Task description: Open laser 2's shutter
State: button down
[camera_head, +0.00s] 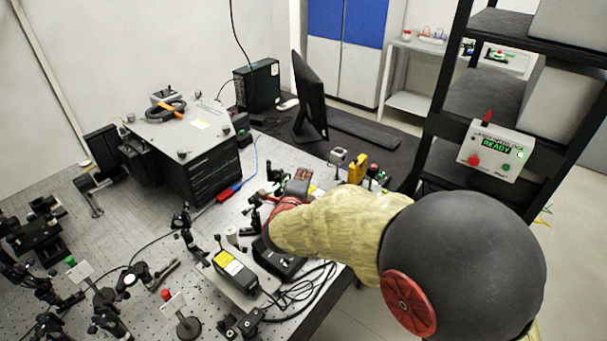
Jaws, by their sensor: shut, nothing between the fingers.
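My arm reaches in from the right over the bench edge. My gripper (260,202) is small and partly hidden at the arm's far end, among dark fittings above the bench. It looks shut and empty. A black laser-like box with a yellow label (232,268) lies on a plate below and left of it. A post with a red top and white tag (173,306) stands left of that box. A similar post with a green top and white tag (80,270) stands farther left. The tags are too small to read, so I cannot tell which belongs to laser 2.
Several optical mounts (40,235) crowd the left bench. A large black box with a grey top (190,135) stands behind. Loose cables (300,290) lie at the front edge. A monitor (310,95) is at the back. A READY box (496,150) sits on the right rack.

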jog(key=w+d+r+g+p, duration=0.1)
jog(key=p, duration=0.2)
jog(key=shift+r+m+g+p, duration=0.1)
jog(key=shift+m+g+p, duration=0.2)
jog(key=shift+m, duration=0.1)
jog(key=p, duration=0.1)
jog(key=g+y+p, duration=0.1)
jog(key=p, duration=0.1)
jog(key=shift+w+d+r+m, duration=0.1)
jog(key=shift+w+d+m, duration=0.2)
jog(key=shift+w, duration=0.1)
jog(key=g+p, duration=0.1)
jog(key=p, duration=0.1)
jog(key=w+d+f+g+y+p, duration=0.1)
jog(key=p, duration=0.1)
jog(key=shift+w+m+g+p, duration=0.15)
jog(key=shift+m+g+p, duration=0.2)
jog(key=shift+m+g, duration=0.05)
jog(key=shift+w+d+f+p, duration=0.35)
jog(key=shift+w+p, duration=0.1)
jog(key=shift+w, duration=0.1)
jog(key=shift+s+a+f, duration=0.1)
jog(key=shift+s+a+f+b, duration=0.3)
jog(key=shift+s+a+b, duration=0.1)
jog(key=shift+s, duration=0.1)
jog(key=shift+d+r, duration=0.1)
